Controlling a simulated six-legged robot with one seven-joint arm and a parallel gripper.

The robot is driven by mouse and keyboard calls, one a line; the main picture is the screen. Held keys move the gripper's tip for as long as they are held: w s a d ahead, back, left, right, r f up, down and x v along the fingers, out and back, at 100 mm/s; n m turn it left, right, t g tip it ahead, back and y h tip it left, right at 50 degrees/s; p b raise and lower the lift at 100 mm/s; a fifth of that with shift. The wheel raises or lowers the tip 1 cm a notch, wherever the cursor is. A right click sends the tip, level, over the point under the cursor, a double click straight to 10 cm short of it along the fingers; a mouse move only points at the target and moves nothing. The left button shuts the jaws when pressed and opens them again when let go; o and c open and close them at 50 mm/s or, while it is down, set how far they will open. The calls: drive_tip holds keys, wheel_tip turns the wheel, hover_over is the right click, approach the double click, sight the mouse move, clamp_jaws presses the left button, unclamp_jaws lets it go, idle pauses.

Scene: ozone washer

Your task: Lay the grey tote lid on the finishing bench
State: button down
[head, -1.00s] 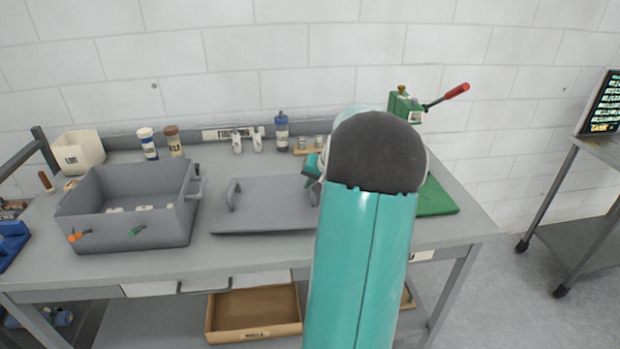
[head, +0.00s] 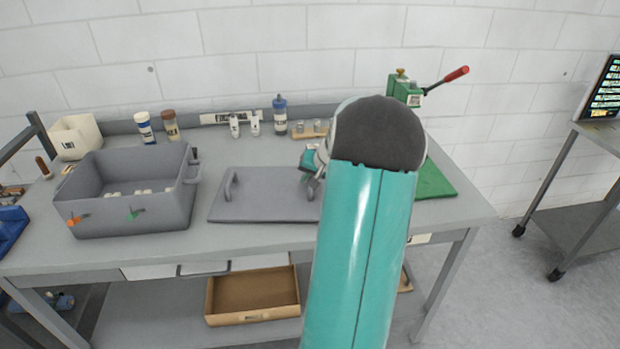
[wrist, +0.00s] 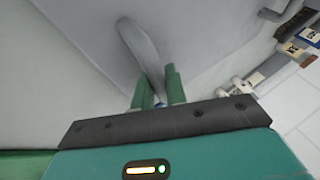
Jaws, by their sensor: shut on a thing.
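The grey tote lid (head: 262,205) is a flat panel with two raised handles. It lies level at the middle of the finishing bench (head: 125,258), right of the grey tote. I cannot tell whether its whole underside touches the top. My gripper (head: 314,183) is at the lid's right handle, partly hidden behind my arm in the head view. In the wrist view the green fingers (wrist: 157,92) are shut on the handle (wrist: 143,45), with the lid (wrist: 195,30) beneath. My arm hides the lid's right edge in the head view.
The open grey tote (head: 130,218) stands at the left. Bottles (head: 280,118) and small containers line the back. A green mat (head: 435,182) and a green press with a red lever (head: 405,90) are at the right. A brown tray (head: 253,310) sits below.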

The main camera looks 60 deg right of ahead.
drive_tip(key=shift+a+f, duration=0.1)
drive_tip(key=shift+f, duration=0.75)
